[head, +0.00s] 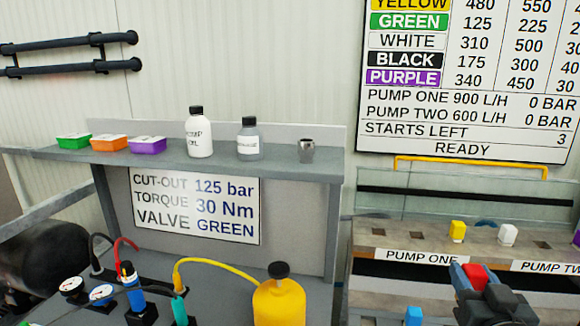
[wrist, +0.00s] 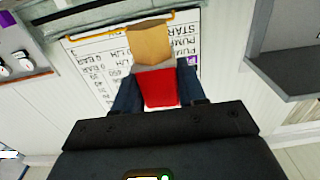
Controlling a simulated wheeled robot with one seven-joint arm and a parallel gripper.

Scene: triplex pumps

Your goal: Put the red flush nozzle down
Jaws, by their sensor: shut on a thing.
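The red flush nozzle (wrist: 158,88) is between the two fingers of my gripper (wrist: 157,92) in the wrist view. A tan block-shaped end and a pale band show beyond the red part. In the head view my dark gripper (head: 481,283) is at the lower right, with a red top of the nozzle (head: 476,271) showing between its fingers. The gripper is shut on the nozzle and appears in front of the pump rack (head: 375,240). The nozzle's lower part is hidden in the head view.
A grey shelf (head: 270,163) carries small coloured trays, two bottles and a metal cup (head: 306,151). A yellow canister (head: 279,303) stands on the bench, with gauges and hoses.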

